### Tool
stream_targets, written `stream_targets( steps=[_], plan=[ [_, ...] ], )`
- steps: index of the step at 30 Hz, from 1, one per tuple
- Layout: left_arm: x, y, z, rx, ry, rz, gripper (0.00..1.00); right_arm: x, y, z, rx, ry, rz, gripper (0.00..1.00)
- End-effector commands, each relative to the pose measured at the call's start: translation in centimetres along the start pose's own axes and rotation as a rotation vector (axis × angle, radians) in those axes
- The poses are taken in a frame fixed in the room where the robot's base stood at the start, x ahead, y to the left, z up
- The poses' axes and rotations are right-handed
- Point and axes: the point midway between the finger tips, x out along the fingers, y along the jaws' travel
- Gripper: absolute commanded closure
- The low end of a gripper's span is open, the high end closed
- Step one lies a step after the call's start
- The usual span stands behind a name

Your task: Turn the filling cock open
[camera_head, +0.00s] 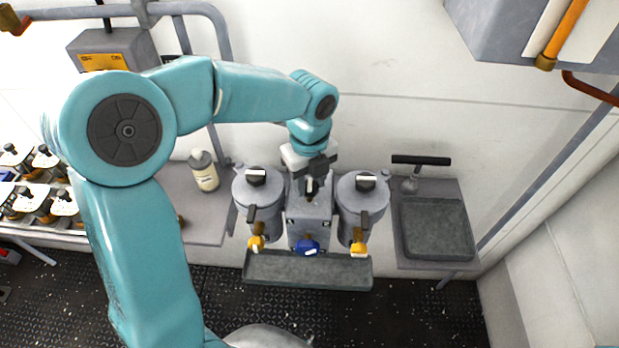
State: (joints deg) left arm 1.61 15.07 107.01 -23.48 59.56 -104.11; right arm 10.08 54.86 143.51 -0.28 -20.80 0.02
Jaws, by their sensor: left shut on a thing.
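A grey urn unit stands at the wall, with a left urn (258,215), a right urn (362,205) and a middle block (309,232) between them. My left gripper (311,186) reaches down to the top of the middle block. It is shut on a small part there, which looks like the filling cock; the fingers mostly hide it, and I cannot tell how far it is turned. A blue tap (307,247) sits at the front of the middle block. A yellow tap (257,243) is on the left urn and another (359,249) on the right urn. My right gripper is not in view.
A drip tray (308,271) lies below the taps. A pale bottle (204,171) stands on the left counter. A sink (436,228) with a black-handled tap (421,160) is at right. A grey box (545,35) overhangs the upper right.

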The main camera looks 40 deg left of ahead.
Motion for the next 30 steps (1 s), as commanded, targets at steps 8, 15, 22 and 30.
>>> stream_targets(
  steps=[8, 15, 22, 30],
  plan=[
    [-0.2, -0.1, -0.1, -0.038, 0.002, -0.002, 0.91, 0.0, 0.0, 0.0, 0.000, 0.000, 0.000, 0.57],
    [-0.2, -0.1, -0.1, -0.179, 0.002, -0.003, 0.91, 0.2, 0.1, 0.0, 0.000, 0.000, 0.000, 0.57],
    [-0.2, -0.1, -0.1, -0.388, 0.002, -0.005, 0.91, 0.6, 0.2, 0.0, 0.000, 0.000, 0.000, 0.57],
    [-0.2, -0.2, -0.1, -0.645, 0.003, -0.007, 0.91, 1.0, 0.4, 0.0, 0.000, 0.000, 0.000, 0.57]
  ],
)
